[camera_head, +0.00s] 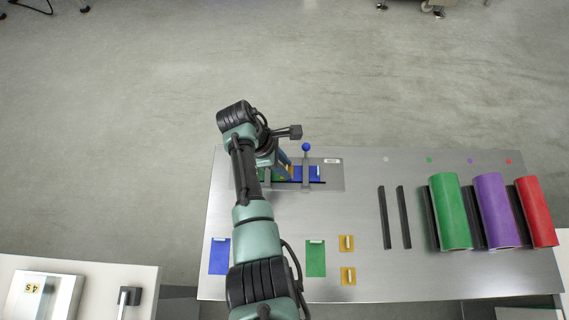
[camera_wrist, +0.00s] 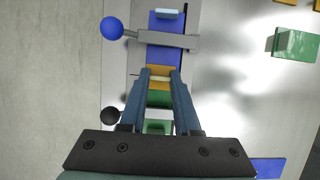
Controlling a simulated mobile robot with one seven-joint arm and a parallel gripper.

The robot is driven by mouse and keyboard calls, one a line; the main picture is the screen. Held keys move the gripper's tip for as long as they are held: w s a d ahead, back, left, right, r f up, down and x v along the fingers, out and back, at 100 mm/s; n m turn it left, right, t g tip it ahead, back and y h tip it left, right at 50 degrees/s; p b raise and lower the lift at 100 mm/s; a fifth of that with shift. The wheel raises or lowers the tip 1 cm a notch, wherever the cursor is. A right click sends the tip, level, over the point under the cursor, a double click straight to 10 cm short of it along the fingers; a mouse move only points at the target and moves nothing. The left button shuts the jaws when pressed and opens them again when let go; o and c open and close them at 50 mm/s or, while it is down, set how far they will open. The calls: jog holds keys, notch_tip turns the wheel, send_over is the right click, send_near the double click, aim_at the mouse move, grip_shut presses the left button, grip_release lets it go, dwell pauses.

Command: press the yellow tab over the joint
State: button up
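A yellow tab (camera_wrist: 158,71) with a pale grip across its middle sits between my fingertips in the wrist view. My gripper (camera_wrist: 160,76) reaches down with a finger at each end of that grip and appears shut on it. The tab lies over or just above the line between a blue piece (camera_wrist: 166,55) and a green piece (camera_wrist: 159,97); I cannot tell whether it touches them. In the head view my gripper (camera_head: 284,170) is over the grey plate (camera_head: 335,173), and my arm hides part of the green piece.
A clamp bar with a blue ball knob (camera_head: 306,147) crosses the blue piece; a black knob (camera_wrist: 110,115) is near the green one. Two more yellow tabs (camera_head: 346,243) (camera_head: 348,276), a green piece (camera_head: 316,258) and a blue piece (camera_head: 219,256) lie in front.

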jog(key=o, duration=0.5)
jog(key=shift+s+f, duration=0.15)
jog(key=shift+f, duration=0.05)
jog(key=shift+o, duration=0.2)
jog(key=shift+r, duration=0.1)
jog(key=shift+r, duration=0.2)
jog(key=v, duration=1.2)
jog(key=shift+a+r, duration=0.2)
jog(key=shift+a, duration=0.05)
